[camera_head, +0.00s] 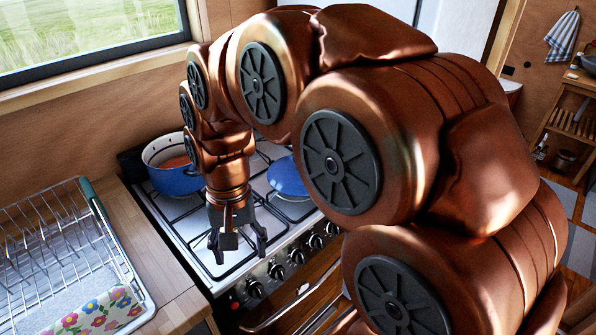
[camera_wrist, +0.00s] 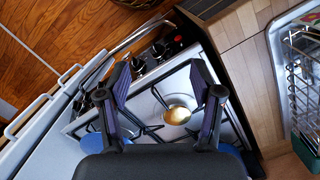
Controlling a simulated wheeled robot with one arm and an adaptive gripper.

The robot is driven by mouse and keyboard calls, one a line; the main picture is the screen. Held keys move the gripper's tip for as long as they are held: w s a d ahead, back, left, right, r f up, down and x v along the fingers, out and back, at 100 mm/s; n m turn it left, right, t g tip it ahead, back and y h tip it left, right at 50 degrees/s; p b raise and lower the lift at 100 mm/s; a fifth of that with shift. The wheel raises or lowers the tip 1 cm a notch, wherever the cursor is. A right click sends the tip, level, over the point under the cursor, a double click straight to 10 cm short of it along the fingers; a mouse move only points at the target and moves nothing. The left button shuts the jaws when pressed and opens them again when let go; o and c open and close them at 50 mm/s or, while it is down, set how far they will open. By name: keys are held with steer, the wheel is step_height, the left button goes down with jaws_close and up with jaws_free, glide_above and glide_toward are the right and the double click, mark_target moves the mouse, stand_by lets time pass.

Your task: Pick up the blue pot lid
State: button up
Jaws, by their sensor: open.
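The blue pot lid (camera_head: 287,177) lies on the back right part of the stove top, partly hidden behind my arm. A blue patch at the lower left of the wrist view, likely the lid (camera_wrist: 91,142), is mostly hidden by the gripper body. My gripper (camera_head: 238,245) points down over the front left of the stove, in front of the lid and to its left, apart from it. Its fingers are spread with nothing between them, as the wrist view also shows (camera_wrist: 160,88).
A blue pot (camera_head: 178,180) with reddish contents stands on the back left of the stove (camera_head: 195,232). Control knobs (camera_head: 277,270) and an oven handle line the stove's front. A wire dish rack (camera_head: 60,240) stands on the wooden counter (camera_head: 150,250) to the left.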

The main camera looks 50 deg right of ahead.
steer(key=w+d+r+m+t, duration=0.1)
steer(key=w+d+r+m, duration=0.1)
steer(key=w+d+m, duration=1.2)
steer(key=d+m, duration=0.1)
steer(key=d, duration=0.5)
steer(key=w+d+f+m+t+p, duration=0.1)
steer(key=w+d+m, duration=0.1)
steer(key=d, duration=0.5)
steer(key=w+d+m, duration=0.1)
steer(key=d+m, duration=0.3)
steer(key=d, duration=0.3)
steer(key=shift+w+d+f+t, duration=0.15)
steer(key=shift+w+f+t, duration=0.15)
steer(key=shift+w+f, duration=0.1)
steer(key=shift+d+f+m, duration=0.1)
steer(key=shift+f+m, duration=0.1)
steer(key=shift+m, duration=0.1)
steer(key=shift+w+f+p, duration=0.15)
steer(key=shift+f+p, duration=1.6)
steer(key=shift+f, duration=2)
steer(key=shift+c, duration=0.2)
jaws_close()
